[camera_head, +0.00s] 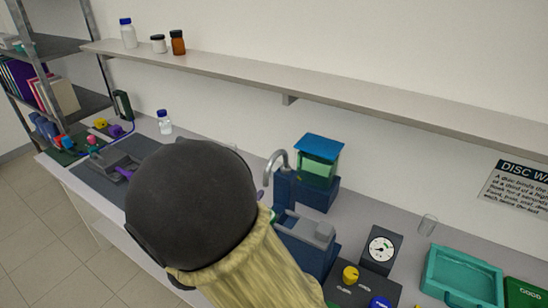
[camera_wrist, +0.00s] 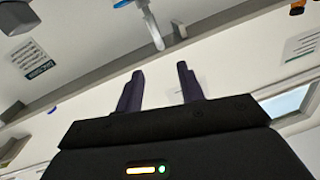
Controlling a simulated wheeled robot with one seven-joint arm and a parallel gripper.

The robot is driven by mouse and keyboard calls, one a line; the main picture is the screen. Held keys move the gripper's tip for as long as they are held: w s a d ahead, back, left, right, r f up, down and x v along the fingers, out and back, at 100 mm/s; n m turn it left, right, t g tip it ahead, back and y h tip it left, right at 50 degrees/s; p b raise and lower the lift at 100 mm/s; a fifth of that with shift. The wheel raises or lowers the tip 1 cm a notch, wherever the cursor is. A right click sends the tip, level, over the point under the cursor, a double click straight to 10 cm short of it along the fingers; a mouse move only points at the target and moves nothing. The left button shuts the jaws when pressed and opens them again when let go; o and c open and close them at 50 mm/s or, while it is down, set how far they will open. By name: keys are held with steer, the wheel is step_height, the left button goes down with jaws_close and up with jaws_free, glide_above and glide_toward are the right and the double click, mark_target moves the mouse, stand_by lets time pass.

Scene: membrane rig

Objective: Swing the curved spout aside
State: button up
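The curved spout (camera_head: 276,163) is a grey hooked tube rising from a dark blue rig (camera_head: 284,190) at the back of the bench. In the wrist view, a pale curved bar (camera_wrist: 152,24) beyond the fingers looks like the spout. My gripper (camera_wrist: 160,71) is open, its two dark fingers well apart with nothing between them. It appears apart from the pale bar. In the head view my arm hides the gripper and part of the bench.
A blue-lidded green container (camera_head: 317,160) stands just right of the spout. A dial gauge (camera_head: 381,249), a yellow knob (camera_head: 350,274) and a teal tray (camera_head: 461,279) are at the right. A wall shelf (camera_head: 300,89) runs above.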

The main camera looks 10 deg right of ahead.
mark_target(274, 159)
steer(key=p+x, duration=0.4)
steer(key=x, duration=1)
steer(key=shift+w+d, duration=0.1)
steer(key=shift+w, duration=0.05)
steer(key=shift+w+d, duration=0.25)
steer(key=shift+w, duration=0.15)
steer(key=shift+f, duration=0.1)
steer(key=shift+s, duration=0.2)
steer(key=c, duration=0.5)
jaws_close()
